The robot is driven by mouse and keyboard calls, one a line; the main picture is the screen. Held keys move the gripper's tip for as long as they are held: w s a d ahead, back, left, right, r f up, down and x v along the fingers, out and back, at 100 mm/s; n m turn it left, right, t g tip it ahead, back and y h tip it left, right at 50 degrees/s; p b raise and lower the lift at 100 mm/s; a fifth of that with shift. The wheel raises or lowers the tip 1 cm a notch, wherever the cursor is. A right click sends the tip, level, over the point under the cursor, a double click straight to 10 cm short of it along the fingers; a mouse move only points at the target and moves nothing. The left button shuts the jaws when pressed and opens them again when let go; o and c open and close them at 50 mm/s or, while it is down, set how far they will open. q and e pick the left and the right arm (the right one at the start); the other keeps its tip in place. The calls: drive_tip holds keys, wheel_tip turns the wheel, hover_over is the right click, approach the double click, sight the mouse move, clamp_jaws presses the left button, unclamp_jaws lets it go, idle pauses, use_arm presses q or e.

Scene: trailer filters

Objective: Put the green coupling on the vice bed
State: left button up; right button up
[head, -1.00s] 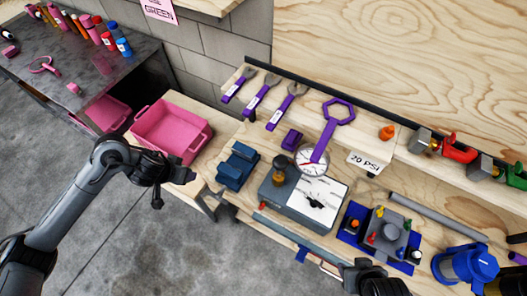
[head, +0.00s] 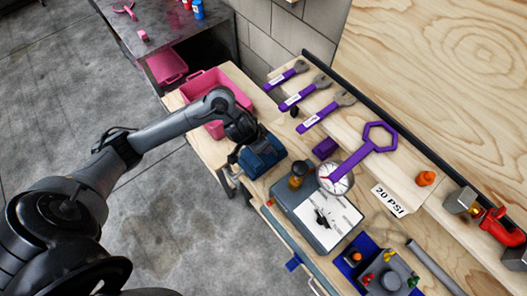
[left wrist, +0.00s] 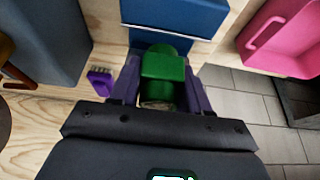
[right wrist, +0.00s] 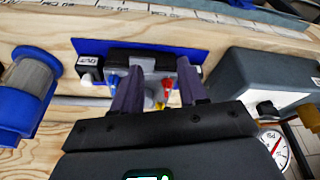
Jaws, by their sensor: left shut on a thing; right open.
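The blue vice (head: 262,154) stands at the left end of the wooden bench, and its blue blocks also show in the left wrist view (left wrist: 175,14). My left gripper (head: 236,154) is at the left side of the vice. In the left wrist view the left gripper (left wrist: 160,92) is shut on the green coupling (left wrist: 163,68), close in front of the vice's blue block. I cannot tell whether the coupling touches the vice bed. The coupling is hidden in the head view. My right gripper (right wrist: 157,88) is open and empty in the right wrist view, over a grey fixture.
A pink bin (head: 205,128) stands just behind the vice. A grey box (head: 285,197) with a gauge (head: 335,178) stands to its right. A purple block (head: 325,148) and purple-handled wrenches (head: 298,96) lie behind. The blue mat (right wrist: 190,48) holds the fixture.

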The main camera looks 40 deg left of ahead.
use_arm(q)
wheel_tip(320, 180, down, 5)
drive_tip(key=shift+r+b, duration=0.1)
drive_tip(key=shift+b, duration=1.15)
drive_tip(key=shift+w, duration=0.1)
drive_tip(key=o, duration=1.1)
drive_tip(key=shift+f, duration=0.2)
drive_tip(key=shift+o, duration=0.2)
drive_tip(key=shift+r, duration=0.1)
drive_tip(key=shift+r, duration=0.35)
drive_tip(key=p+v, duration=0.6)
drive_tip(key=v, duration=0.5)
drive_tip(key=shift+s+r, duration=0.15)
drive_tip(key=shift+s, duration=0.1)
